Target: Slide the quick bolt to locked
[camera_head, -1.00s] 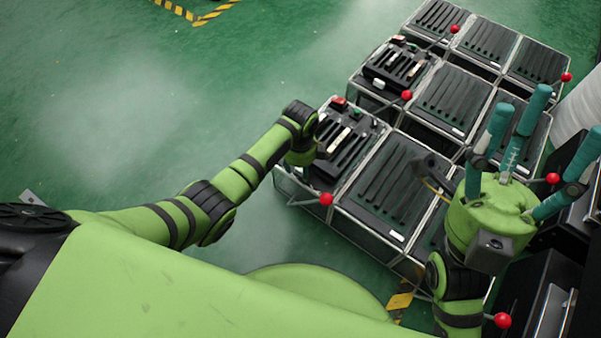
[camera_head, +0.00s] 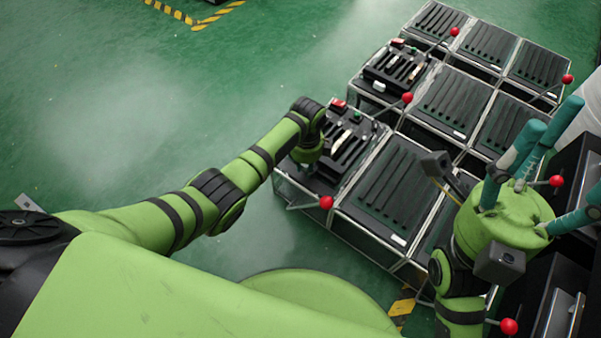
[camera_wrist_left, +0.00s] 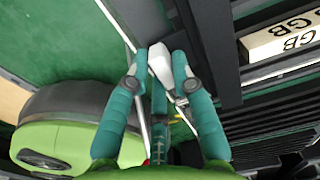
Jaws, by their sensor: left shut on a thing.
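My left gripper (camera_wrist_left: 160,72) shows in the left wrist view with its teal fingers closed around a pale white handle (camera_wrist_left: 158,58), which looks like the bolt's grip. The handle sits beside the dark slotted panel (camera_wrist_left: 203,45). How far the bolt has slid cannot be told. In the head view the left arm reaches the nearest left fixture (camera_head: 350,152), and its own wrist hides the fingers and the handle. My right gripper (camera_head: 548,150) is at the right of the head view, its teal fingers spread and empty.
A cream lettered bar (camera_wrist_left: 280,38) lies on the panel near the left gripper. The near fixture carries a red button (camera_head: 338,103) and a red-balled lever (camera_head: 326,202). More boxed fixtures stand behind and to the right. Green floor at left is open.

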